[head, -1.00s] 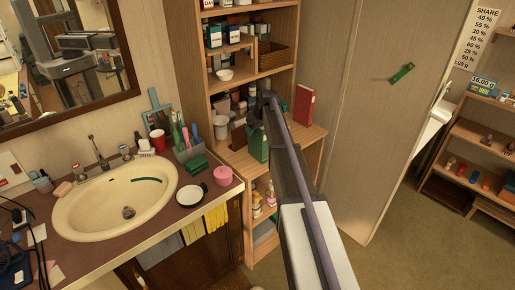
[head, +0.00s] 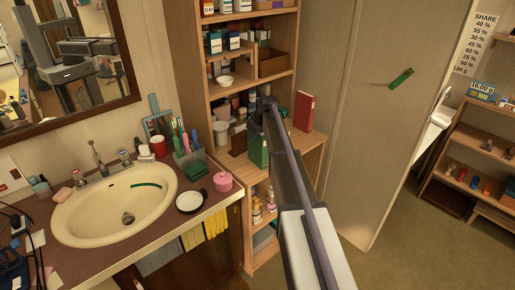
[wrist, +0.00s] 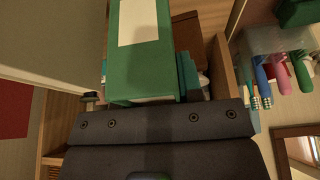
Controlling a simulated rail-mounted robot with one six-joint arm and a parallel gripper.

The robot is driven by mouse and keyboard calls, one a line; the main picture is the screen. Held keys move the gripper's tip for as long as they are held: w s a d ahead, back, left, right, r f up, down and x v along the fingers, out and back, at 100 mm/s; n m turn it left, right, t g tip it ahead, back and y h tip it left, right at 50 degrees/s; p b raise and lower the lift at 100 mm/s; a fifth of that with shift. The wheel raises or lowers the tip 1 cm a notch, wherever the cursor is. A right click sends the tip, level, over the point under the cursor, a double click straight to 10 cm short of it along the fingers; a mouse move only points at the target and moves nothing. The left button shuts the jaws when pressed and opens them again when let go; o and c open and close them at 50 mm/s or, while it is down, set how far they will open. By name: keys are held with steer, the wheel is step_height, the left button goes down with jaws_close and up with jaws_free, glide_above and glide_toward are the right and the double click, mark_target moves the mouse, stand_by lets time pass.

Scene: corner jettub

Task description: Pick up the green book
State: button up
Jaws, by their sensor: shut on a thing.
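The green book (head: 258,150) stands upright on the wooden shelf unit's projecting counter, below the end of my arm. It also shows in the wrist view (wrist: 141,85), with a pale label on its face and its near end against the dark jaw bar. My gripper (head: 261,116) is at the book's top and shut on it. The fingertips are mostly hidden by my arm in the head view. I cannot tell whether the book's lower end touches the counter.
A red book (head: 304,111) stands to the right on the same counter. A white pot (head: 221,132) and several bottles are close on the left. The sink top (head: 73,262) lies left. The tall panel (head: 375,120) stands right, with open floor beyond.

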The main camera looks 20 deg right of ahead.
jaws_close()
